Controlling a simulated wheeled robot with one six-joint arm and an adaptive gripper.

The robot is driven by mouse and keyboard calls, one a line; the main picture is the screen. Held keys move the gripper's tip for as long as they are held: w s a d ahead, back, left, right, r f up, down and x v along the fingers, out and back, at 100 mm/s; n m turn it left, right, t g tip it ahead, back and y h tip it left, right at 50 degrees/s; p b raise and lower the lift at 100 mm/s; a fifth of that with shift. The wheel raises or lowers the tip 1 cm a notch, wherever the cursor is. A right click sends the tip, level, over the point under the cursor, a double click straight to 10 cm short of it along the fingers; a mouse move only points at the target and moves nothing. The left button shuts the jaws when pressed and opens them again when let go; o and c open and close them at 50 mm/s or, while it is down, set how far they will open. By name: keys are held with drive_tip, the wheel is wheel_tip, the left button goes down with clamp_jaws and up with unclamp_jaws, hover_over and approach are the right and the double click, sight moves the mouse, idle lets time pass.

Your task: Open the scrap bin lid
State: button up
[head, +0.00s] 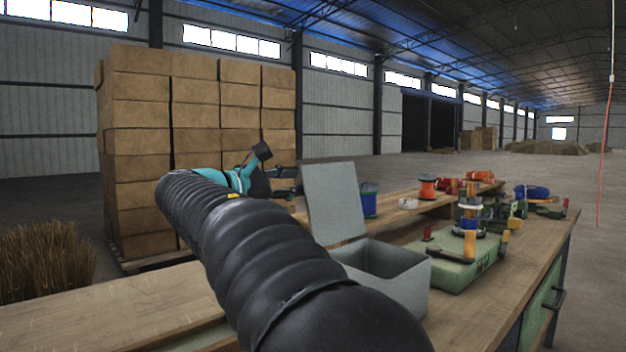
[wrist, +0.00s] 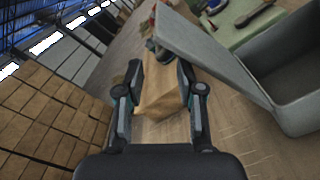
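The scrap bin (head: 400,285) is a grey open-topped box on the workbench. Its flat grey lid (head: 335,203) stands up steeply from the bin's left side, so the inside shows. In the wrist view the lid (wrist: 212,52) slants across the upper right, with the bin (wrist: 290,85) beyond it. A brown, unclear shape shows between the fingers, not visibly gripped.
A green case (head: 468,262) with spools and tools stands right of the bin. A blue spool (head: 369,200) and an orange spool (head: 427,187) stand behind it. Stacked brown bales (head: 200,140) rise at the left. The workbench (head: 100,310) is bare at front left.

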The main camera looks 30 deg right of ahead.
drive_tip(key=d, duration=0.5)
drive_tip(key=shift+w+d, duration=0.3)
drive_tip(key=shift+w, duration=0.1)
clamp_jaws()
drive_tip(key=shift+r, duration=0.1)
drive_tip(key=shift+s, duration=0.1)
